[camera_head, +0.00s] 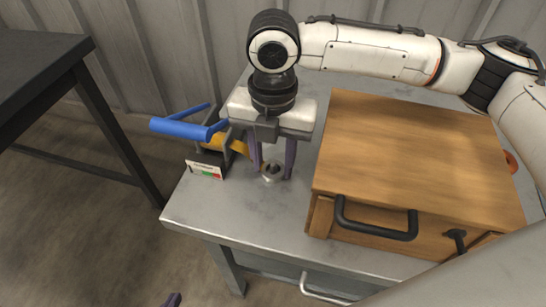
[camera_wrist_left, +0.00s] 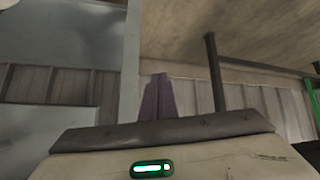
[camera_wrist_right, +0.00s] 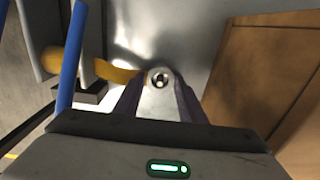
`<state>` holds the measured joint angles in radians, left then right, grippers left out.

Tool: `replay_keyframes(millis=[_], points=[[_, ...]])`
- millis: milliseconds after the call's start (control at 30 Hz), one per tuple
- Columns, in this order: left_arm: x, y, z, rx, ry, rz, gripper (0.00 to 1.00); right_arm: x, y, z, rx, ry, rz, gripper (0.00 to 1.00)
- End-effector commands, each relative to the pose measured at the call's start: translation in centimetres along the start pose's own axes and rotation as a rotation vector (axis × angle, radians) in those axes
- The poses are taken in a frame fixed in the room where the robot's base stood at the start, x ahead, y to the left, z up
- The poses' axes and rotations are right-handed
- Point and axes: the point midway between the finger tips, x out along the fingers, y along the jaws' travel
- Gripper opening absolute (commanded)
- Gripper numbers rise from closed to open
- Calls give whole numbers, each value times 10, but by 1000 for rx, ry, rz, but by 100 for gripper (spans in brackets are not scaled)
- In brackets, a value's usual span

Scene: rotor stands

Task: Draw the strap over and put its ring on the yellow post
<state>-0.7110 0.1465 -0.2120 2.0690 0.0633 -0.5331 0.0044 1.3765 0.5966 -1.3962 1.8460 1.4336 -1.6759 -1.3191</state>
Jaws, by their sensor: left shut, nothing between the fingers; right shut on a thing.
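The orange strap (camera_head: 240,147) runs from a dark holder with a blue handle (camera_head: 183,128) toward my right gripper (camera_head: 272,172). It also shows in the right wrist view (camera_wrist_right: 118,71). The silver ring end (camera_wrist_right: 158,80) sits between the purple fingers of my right gripper, which are shut on it, just above the bench. It shows in the head view (camera_head: 271,175) too. I cannot tell what lies inside the ring. I cannot make out a yellow post.
The grey metal bench (camera_head: 245,217) carries a wooden box (camera_head: 410,150) with a black handle (camera_head: 375,222), close to the right of my right gripper. A small label card (camera_head: 205,170) stands in front of the holder. A dark table (camera_head: 40,75) is at the far left.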

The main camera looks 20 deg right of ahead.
Motion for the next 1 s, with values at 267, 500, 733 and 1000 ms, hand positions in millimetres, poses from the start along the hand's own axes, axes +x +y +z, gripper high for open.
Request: replay_keyframes(millis=[267, 500, 733, 1000], points=[[-8, 1, -8, 0, 0, 0, 0, -1, 0, 0, -1, 0, 0, 17], [-6, 1, -6, 6, -3, -2, 0, 0, 0, 0, -1, -1, 1, 17], [-18, 2, -14, 10, -16, -7, 0, -21, 0, 0, -1, 1, 1, 17], [-29, 4, -31, 11, -14, -13, 0, -40, 0, 0, -1, -1, 1, 17]])
